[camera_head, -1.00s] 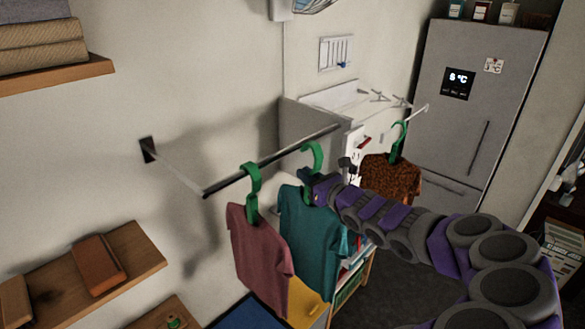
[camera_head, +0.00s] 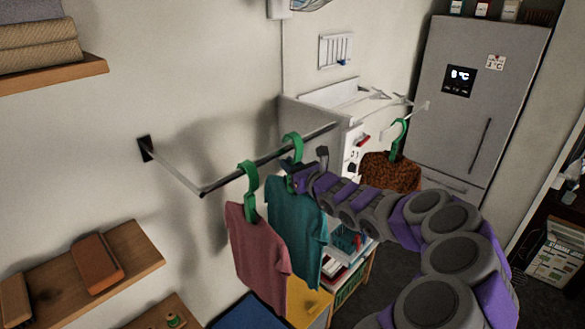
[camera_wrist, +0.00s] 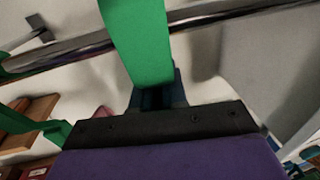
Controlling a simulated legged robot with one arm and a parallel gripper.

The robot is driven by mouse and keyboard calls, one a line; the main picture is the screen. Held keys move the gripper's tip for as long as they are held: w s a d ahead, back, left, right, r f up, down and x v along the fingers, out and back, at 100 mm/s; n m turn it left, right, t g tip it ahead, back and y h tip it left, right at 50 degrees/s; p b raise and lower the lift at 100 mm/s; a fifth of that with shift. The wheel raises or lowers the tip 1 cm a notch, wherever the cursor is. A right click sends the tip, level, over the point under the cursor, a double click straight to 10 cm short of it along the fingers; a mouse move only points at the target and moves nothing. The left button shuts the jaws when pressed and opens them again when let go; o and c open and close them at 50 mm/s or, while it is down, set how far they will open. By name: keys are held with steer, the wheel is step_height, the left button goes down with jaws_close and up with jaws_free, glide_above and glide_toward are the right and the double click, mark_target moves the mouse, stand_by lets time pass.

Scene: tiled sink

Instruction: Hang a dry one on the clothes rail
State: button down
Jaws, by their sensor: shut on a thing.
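My gripper (camera_head: 293,181) is shut on the green hanger (camera_head: 292,146) of a teal shirt (camera_head: 297,232), just under its hook. In the head view the hook crosses the metal clothes rail (camera_head: 221,183); I cannot tell if it rests on it. In the wrist view the green hanger (camera_wrist: 140,40) rises from the jaws (camera_wrist: 156,95) and passes in front of the rail (camera_wrist: 65,49). A pink shirt (camera_head: 257,252) hangs on the rail to the left by its own green hanger (camera_head: 249,180). A rust-patterned shirt (camera_head: 388,171) hangs farther back on a green hanger.
A wooden shelf (camera_head: 130,258) with a brown box (camera_head: 97,262) is at the lower left. A higher shelf (camera_head: 60,75) holds folded towels (camera_head: 40,43). A grey fridge (camera_head: 480,110) stands at the back right. A low shelf unit (camera_head: 350,283) is below the shirts.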

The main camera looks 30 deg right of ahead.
mark_target(283, 177)
steer(key=shift+w, duration=0.95)
steer(key=shift+w+a+f, duration=0.3)
steer(key=shift+a+f, duration=0.1)
steer(key=shift+a, duration=0.1)
steer(key=shift+s+a+f+b, duration=0.1)
steer(key=shift+a+f+b, duration=0.2)
steer(key=shift+f+b, duration=0.4)
steer(key=shift+d+f, duration=0.25)
steer(key=shift+f, duration=0.05)
steer(key=shift+d+f, duration=0.1)
steer(key=shift+d, duration=0.3)
steer(key=c, duration=1.3)
jaws_free()
steer(key=shift+a, duration=0.5)
steer(key=shift+o, duration=1)
